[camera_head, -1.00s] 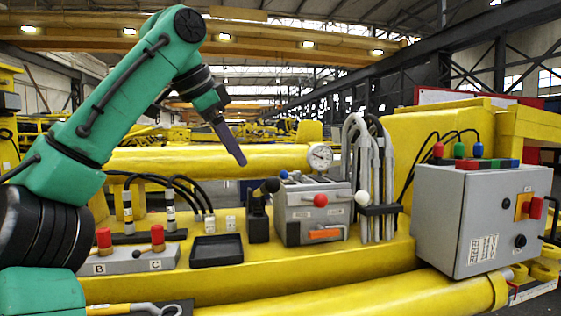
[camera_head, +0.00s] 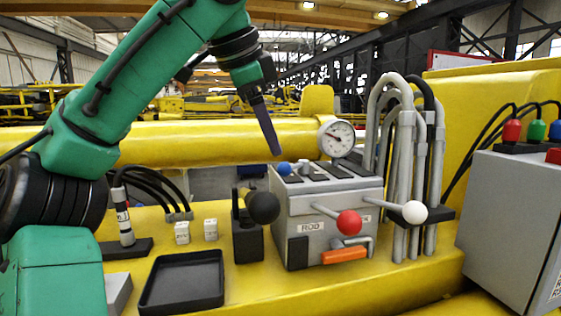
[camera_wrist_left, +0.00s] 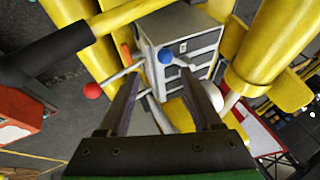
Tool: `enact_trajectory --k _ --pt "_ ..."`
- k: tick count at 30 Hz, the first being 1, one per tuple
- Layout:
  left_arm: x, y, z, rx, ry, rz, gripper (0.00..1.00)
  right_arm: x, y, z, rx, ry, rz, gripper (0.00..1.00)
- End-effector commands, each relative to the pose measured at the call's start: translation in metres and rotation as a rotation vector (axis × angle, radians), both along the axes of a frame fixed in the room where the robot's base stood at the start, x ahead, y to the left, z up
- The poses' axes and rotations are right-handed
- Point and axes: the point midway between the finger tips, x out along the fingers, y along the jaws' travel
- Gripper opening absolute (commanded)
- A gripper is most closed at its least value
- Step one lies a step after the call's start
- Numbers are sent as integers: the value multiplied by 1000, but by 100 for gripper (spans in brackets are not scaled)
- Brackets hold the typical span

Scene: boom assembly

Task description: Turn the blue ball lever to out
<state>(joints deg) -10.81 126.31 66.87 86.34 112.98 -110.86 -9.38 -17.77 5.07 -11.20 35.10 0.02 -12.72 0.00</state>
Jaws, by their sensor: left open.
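The blue ball lever (camera_head: 284,169) is at the back left of the grey valve box (camera_head: 330,213) in the head view. In the left wrist view its blue ball (camera_wrist_left: 165,56) and thin rod lie ahead, between the lines of my two fingers. My left gripper (camera_head: 275,151) is open and empty, pointing down with its tips just above and left of the ball in the head view. I cannot tell the exact gap. The lever's foot is hidden in the head view. My right gripper is not in view.
A red ball lever (camera_head: 348,223), a white ball lever (camera_head: 414,212) and an orange handle (camera_head: 345,255) are on the box's front. A black ball lever (camera_head: 262,207) stands left of it. A gauge (camera_head: 336,138) and grey pipes stand behind. A black tray (camera_head: 183,282) lies at front left.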

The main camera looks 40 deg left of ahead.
Motion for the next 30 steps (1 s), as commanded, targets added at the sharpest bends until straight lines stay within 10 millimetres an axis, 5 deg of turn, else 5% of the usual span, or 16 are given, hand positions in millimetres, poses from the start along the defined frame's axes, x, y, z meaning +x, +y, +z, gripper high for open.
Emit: enact_trajectory --k 3,9,18,23,30 --pt "17 3 -29 -2 7 -1 66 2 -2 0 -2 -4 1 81" --pt "34 5 -56 -3 3 1 66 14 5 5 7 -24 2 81" --pt "37 5 -61 -1 0 1 66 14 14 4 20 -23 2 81" --pt "37 5 -61 -2 0 1 4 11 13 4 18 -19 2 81" --pt "37 6 -62 -1 3 2 0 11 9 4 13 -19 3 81"
